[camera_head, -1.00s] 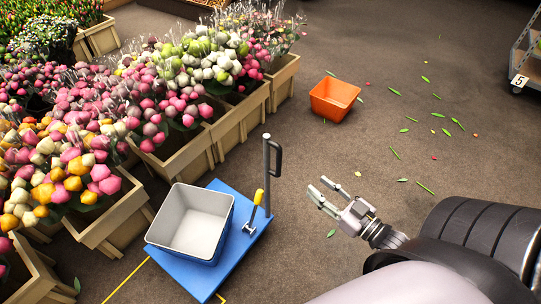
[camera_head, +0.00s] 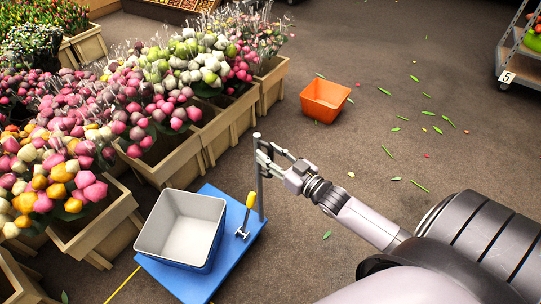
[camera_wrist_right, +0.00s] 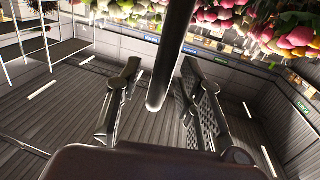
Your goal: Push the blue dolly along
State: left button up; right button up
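The blue dolly (camera_head: 236,251) stands on the floor at the lower middle of the head view. A lever with a yellow grip (camera_head: 250,200) stands beside the tub. My right gripper (camera_head: 266,156) is at the top of the post and hides the dark handle there. In the right wrist view a dark bar (camera_wrist_right: 172,60) lies between the two spread fingers, with gaps on both sides. My left gripper is out of view.
Wooden crates of flowers (camera_head: 170,163) line the left, close to the dolly. An orange bin (camera_head: 325,100) stands on the floor behind. Open floor with scattered leaves lies at centre right.

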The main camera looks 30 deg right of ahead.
jog(key=shift+w, duration=0.1)
jog(key=shift+c, duration=0.2)
grip_shut()
dwell(0.7)
